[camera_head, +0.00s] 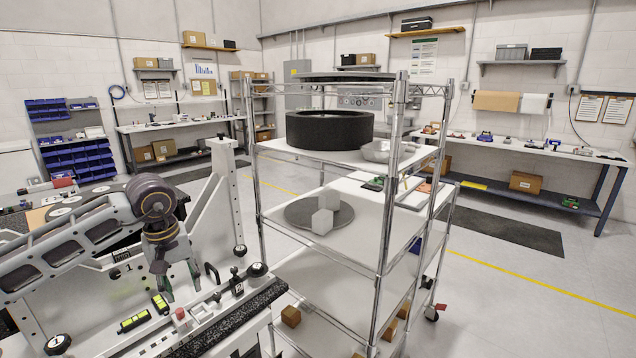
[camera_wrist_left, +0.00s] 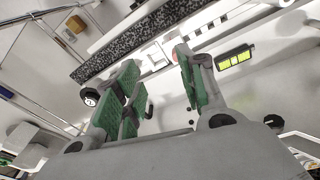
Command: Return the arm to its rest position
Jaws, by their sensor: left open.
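My left arm (camera_head: 75,235) comes in from the left in the head view, with its wrist bent downward. My left gripper (camera_head: 181,286) hangs over the white fixture (camera_head: 110,295), its two green-padded fingers apart. In the left wrist view the gripper (camera_wrist_left: 157,78) is open, with nothing between its fingers. Behind the fingers are the pale fixture surface, a speckled dark strip (camera_wrist_left: 150,35) and a yellow-green level (camera_wrist_left: 236,57). My right gripper is in neither view.
A wire shelf cart (camera_head: 385,215) stands right of the fixture, holding a black ring (camera_head: 330,130), a metal bowl (camera_head: 388,152) and white blocks (camera_head: 322,218). An upright white bracket (camera_head: 226,190) stands between arm and cart. Open floor (camera_head: 520,290) lies at the right.

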